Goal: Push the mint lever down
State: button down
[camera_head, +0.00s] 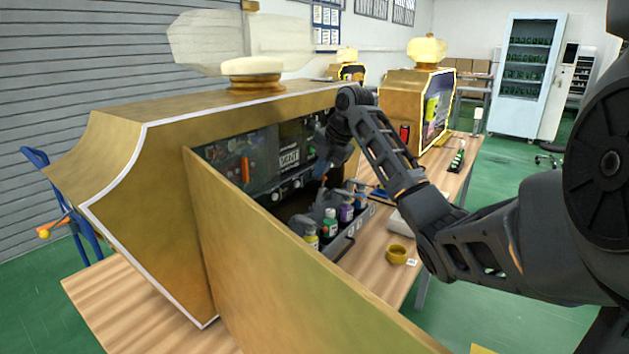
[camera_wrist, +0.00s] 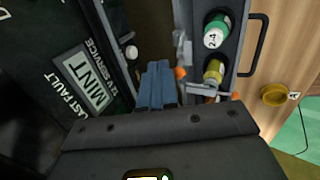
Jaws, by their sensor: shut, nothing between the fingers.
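The panel label reading MINT (camera_wrist: 92,82) is on the dark panel at the left of the wrist view. A small white knob (camera_wrist: 131,52) sits on the panel's edge to the right of the label. I cannot tell whether this knob belongs to the mint lever. An orange upright handle (camera_head: 245,170) shows on the machine's panel in the head view. My gripper (camera_wrist: 156,84) has its blue fingers together and empty, right of the label and below the knob. In the head view my gripper (camera_head: 320,168) is inside the open machine, in front of the panel, partly shadowed.
The open golden door (camera_head: 270,260) stands in front. A yellow ring (camera_head: 397,254) lies on the table.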

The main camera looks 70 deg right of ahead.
aim_at(323, 189)
jog(key=shift+s+a+f, duration=0.2)
jog(key=shift+s+f, duration=0.05)
jog(key=shift+s, duration=0.45)
jog(key=shift+s+f, duration=0.1)
jog(key=shift+s+a+f, duration=0.2)
jog(key=shift+s+f, duration=0.1)
jog(key=shift+s, duration=0.25)
jog(key=shift+s+f, duration=0.1)
jog(key=shift+s+a+f+b, duration=0.2)
jog(key=shift+s+f+b, duration=0.25)
jog(key=shift+s+b, duration=0.1)
jog(key=shift+r, duration=0.15)
jog(key=p+v, duration=0.7)
jog(key=v, duration=0.3)
jog(key=shift+w+r, duration=0.25)
jog(key=shift+r, duration=0.2)
